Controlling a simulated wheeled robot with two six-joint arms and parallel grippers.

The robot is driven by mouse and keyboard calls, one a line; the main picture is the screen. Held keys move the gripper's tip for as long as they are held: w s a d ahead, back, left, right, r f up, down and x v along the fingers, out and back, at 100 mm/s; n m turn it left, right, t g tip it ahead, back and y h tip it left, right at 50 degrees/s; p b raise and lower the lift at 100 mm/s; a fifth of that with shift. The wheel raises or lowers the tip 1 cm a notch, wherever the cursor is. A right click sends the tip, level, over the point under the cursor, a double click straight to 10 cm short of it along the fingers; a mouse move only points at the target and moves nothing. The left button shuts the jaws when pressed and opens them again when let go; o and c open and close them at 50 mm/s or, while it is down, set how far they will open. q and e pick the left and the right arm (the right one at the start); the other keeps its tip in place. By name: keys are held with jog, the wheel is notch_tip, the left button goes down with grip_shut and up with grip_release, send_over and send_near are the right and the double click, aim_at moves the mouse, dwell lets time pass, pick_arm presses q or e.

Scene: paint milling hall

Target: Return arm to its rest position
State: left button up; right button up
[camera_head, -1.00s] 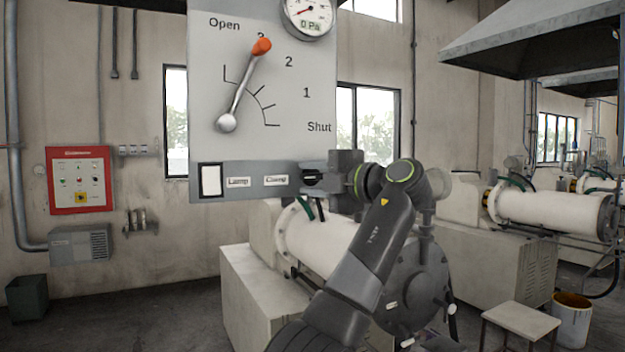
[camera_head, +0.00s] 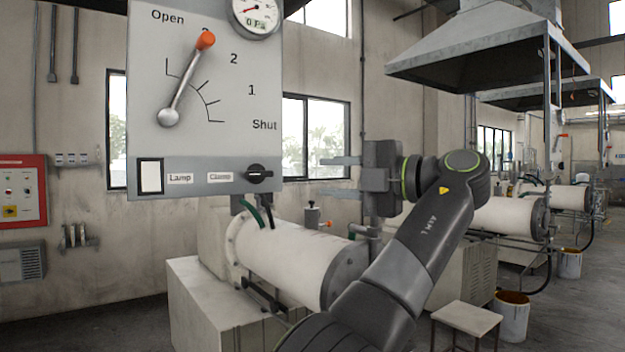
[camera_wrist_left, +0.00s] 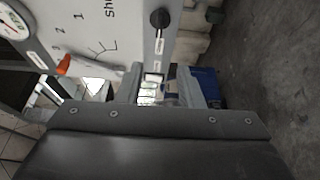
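My left gripper (camera_head: 338,177) is open and empty in the head view. Its two fingers point left, toward the control panel (camera_head: 235,105), with a clear gap to the panel's right edge. The left wrist view also shows the open left gripper (camera_wrist_left: 170,92), with nothing held between its fingers. The panel's black Clamp knob (camera_head: 258,174) sits at its lower right, apart from the gripper; it also shows in the left wrist view (camera_wrist_left: 160,18). My right gripper is in neither view.
An orange-tipped lever (camera_head: 187,80) on the panel points up near Open. A white milling cylinder (camera_head: 290,258) lies below the gripper. A stool (camera_head: 466,318) and a bucket (camera_head: 513,318) stand at the lower right. Open space shows between the panel and the gripper.

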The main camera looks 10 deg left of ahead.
pick_arm(q)
jog(key=shift+s+d, duration=0.1)
jog(key=shift+d, duration=0.2)
